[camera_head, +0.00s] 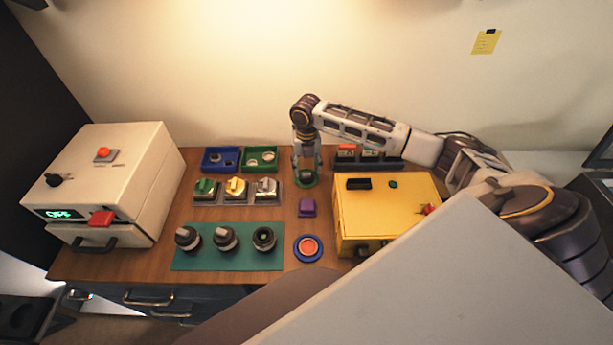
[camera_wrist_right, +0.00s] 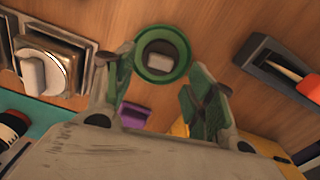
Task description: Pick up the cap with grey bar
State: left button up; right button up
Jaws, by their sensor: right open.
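A dark round cap with a pale grey bar (camera_wrist_right: 164,56) lies inside a green ring-shaped dish (camera_wrist_right: 163,78) on the wooden table. The green dish also shows in the head view (camera_head: 305,184), below my right gripper (camera_head: 307,164). My right gripper also shows in the wrist view (camera_wrist_right: 157,96), with its green-padded fingers open and apart, nothing between them. The fingers point down at the dish; whether they touch it I cannot tell. My left gripper is out of view.
A yellow box (camera_head: 385,215) stands to the right and a purple block (camera_head: 307,207) in front. Square holders with green, yellow and silver knobs (camera_head: 235,188) stand left. Several dark lens parts stand on a green mat (camera_head: 205,262). Blue (camera_head: 221,158) and green (camera_head: 261,158) trays sit behind.

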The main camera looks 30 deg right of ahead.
aim_at(307, 174)
jog(key=shift+f, duration=1.75)
jog(key=c, duration=0.8)
